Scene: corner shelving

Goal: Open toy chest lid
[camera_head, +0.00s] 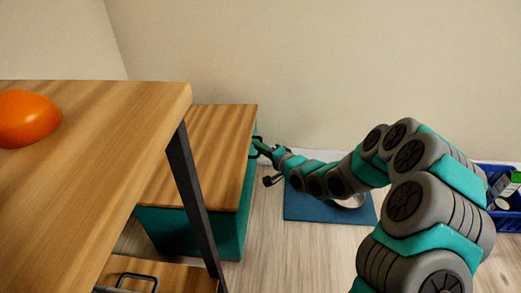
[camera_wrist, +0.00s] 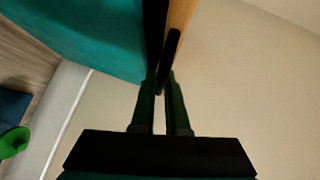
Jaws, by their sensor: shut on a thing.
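The toy chest has a teal body (camera_head: 190,230) and a wooden lid (camera_head: 205,145), which lies flat and closed on top. My gripper (camera_head: 263,150) is at the chest's right side, near the lid's edge. In the wrist view, my gripper (camera_wrist: 162,92) has its two dark green fingers close together on a black handle (camera_wrist: 171,55) by the lid's wooden edge (camera_wrist: 180,20). The chest's teal side (camera_wrist: 90,35) fills the upper left there. The exact contact between fingers and handle is dark and hard to see.
A wooden table (camera_head: 90,140) with an orange object (camera_head: 26,118) covers part of the chest at left. A blue mat (camera_head: 310,208) lies on the floor under my arm. A blue crate (camera_head: 508,222) with several items stands at far right. The wall is close behind.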

